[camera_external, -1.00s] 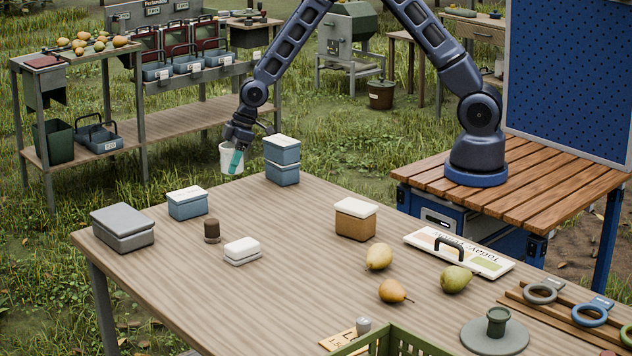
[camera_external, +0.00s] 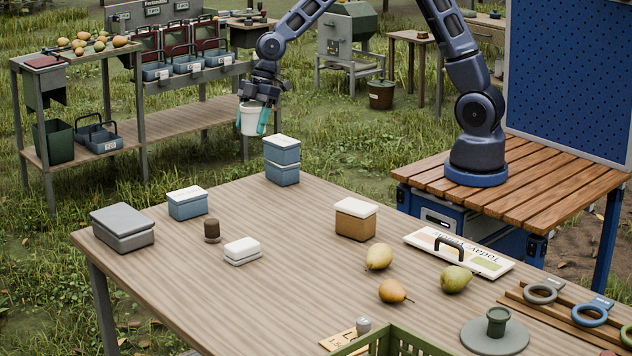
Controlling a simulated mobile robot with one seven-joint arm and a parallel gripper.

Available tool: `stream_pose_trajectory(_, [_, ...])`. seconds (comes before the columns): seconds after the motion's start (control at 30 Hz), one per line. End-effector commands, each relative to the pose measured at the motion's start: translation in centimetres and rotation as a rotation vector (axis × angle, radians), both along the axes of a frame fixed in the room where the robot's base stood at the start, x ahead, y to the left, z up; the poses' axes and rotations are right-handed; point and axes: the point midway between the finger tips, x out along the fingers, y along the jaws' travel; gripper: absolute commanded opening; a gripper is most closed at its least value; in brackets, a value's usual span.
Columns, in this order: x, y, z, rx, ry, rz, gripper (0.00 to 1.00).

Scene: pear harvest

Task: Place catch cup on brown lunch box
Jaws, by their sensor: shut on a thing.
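The catch cup (camera_external: 250,121) is a white cup held upright in the air, beyond the far end of the table. My gripper (camera_external: 254,112) is shut on it, with teal fingertips at its sides. The brown lunch box (camera_external: 355,222) has a white lid and stands on the table right of the middle, far to the right of and below the cup. The top of its lid is bare.
Two stacked blue boxes (camera_external: 282,161) stand near the far table edge, below the cup. Another blue box (camera_external: 187,203), a grey box (camera_external: 122,228), a brown jar (camera_external: 212,231) and a white box (camera_external: 242,251) stand left. Pears (camera_external: 378,256) and a sign (camera_external: 459,253) lie near the brown box.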

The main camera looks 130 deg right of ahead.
Motion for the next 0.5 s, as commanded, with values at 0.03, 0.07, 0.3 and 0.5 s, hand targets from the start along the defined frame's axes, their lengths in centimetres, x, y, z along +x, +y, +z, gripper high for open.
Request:
stream_pose_trajectory(0.03, [-0.3, 1.7, 0.6, 0.001, -0.001, 0.069, 0.39])
stream_pose_trajectory(0.07, [-0.5, 2.9, 0.9, 0.001, 0.000, 0.120, 0.39])
stream_pose_trajectory(0.3, [-2.4, 12.4, 3.4, 0.001, 0.001, 0.538, 0.39])
stream_pose_trajectory(0.5, [-5.3, 20.5, 5.0, 0.002, 0.002, 0.917, 0.39])
